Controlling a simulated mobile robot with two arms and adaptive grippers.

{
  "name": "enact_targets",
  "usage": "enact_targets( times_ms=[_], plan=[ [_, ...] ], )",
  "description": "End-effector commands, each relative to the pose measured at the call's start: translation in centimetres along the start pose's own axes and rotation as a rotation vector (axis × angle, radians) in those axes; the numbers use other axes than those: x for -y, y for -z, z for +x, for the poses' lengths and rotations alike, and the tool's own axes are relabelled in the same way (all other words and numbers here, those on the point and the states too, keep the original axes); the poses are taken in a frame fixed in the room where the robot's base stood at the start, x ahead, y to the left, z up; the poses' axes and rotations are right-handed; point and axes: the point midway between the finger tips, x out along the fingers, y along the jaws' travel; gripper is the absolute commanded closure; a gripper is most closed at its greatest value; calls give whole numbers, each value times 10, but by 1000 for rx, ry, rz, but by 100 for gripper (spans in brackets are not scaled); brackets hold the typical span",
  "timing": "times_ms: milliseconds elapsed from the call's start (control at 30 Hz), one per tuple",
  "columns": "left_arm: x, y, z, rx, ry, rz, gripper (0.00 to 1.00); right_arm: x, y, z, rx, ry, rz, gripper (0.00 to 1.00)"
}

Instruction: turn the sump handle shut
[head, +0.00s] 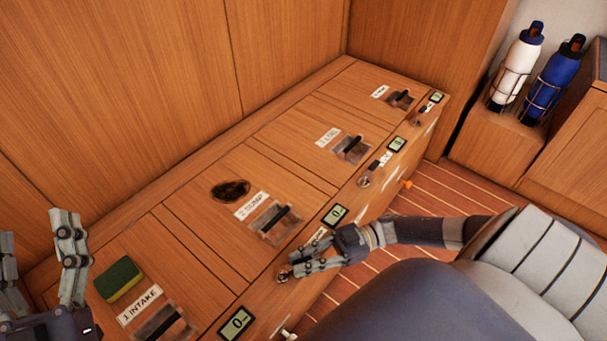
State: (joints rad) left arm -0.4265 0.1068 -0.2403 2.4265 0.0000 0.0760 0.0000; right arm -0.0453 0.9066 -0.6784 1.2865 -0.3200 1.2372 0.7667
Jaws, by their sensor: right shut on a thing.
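The sump section of the wooden bench carries a "2 SUMP" label (252,205) and a recessed plate with a black bar (275,218). On the bench's front edge below it, my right gripper (284,274) is shut on a small metal handle, taken as the sump handle. The fingers hide most of the handle, so its angle cannot be told. My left gripper (40,262) is at the lower left, its fingers spread wide and empty, near the sponge.
A green and yellow sponge (119,279) lies by the "1 INTAKE" label (140,305). A small display (335,215) is on the sump section's front edge. A similar metal handle (365,181) and an orange lever (406,184) are farther along. Two bottles (517,66) stand in racks at upper right.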

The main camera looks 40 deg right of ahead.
Motion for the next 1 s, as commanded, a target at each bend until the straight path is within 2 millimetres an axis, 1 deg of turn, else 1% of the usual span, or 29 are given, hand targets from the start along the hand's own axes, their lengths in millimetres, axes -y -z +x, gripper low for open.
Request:
enact_targets(
  times_ms=[367,400,467,833,933,1000],
  plan=[
    [0,1,0,-5,0,0,37,-1,0,-1,3,-2,-1,100],
    [0,1,0,-5,0,0,37,-1,0,-1,3,-2,-1,75],
    [0,1,0,-5,0,0,37,-1,0,-1,3,-1,-1,63],
    [0,1,0,-3,1,0,37,0,0,-3,2,0,0,63],
    [0,1,0,-3,0,0,37,-1,-1,-12,4,-1,1,63],
    [0,1,0,-3,0,0,37,-1,-1,-24,5,-3,1,63]
  ],
)
